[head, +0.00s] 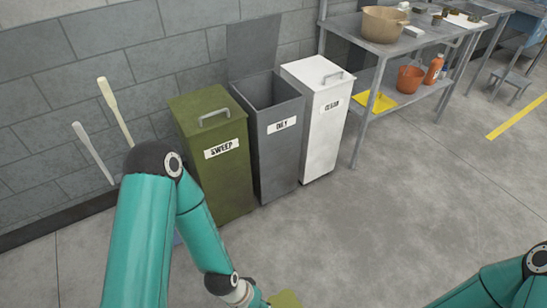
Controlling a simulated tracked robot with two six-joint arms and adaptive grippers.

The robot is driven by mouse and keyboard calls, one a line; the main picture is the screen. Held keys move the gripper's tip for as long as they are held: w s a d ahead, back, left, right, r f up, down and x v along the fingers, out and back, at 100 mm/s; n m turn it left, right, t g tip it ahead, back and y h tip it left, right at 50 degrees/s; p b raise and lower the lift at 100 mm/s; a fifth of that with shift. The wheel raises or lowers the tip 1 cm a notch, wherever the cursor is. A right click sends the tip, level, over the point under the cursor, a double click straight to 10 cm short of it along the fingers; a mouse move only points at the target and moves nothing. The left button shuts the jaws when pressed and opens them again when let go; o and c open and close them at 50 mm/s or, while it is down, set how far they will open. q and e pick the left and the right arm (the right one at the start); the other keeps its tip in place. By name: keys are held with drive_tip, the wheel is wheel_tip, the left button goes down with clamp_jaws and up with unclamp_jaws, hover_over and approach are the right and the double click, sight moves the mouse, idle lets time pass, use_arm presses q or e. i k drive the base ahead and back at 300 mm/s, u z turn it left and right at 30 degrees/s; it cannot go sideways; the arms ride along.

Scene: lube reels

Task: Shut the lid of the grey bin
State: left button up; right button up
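The grey bin (278,150), labelled OILY, stands between a green bin and a white bin. Its lid (253,45) is open and stands upright behind the bin, close to the block wall. The bin's top is open and its dark inside shows. My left arm crosses the lower left, in front of the green bin. Its wrist reaches the bottom edge, well below and in front of the grey bin, and its gripper fingers are not in view. Only part of my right arm shows at the lower right corner; its gripper is out of view.
The green bin (222,170) labelled SWEEP and the white bin (325,135) have shut, handled lids. A metal bench (375,45) with a pot (384,24) stands right. Two pale handles (115,112) lean at the wall. The floor (350,220) in front is mostly clear.

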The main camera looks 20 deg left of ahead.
sight(252, 43)
drive_tip(key=z, duration=0.1)
drive_tip(key=i, duration=1)
drive_tip(key=u, duration=0.1)
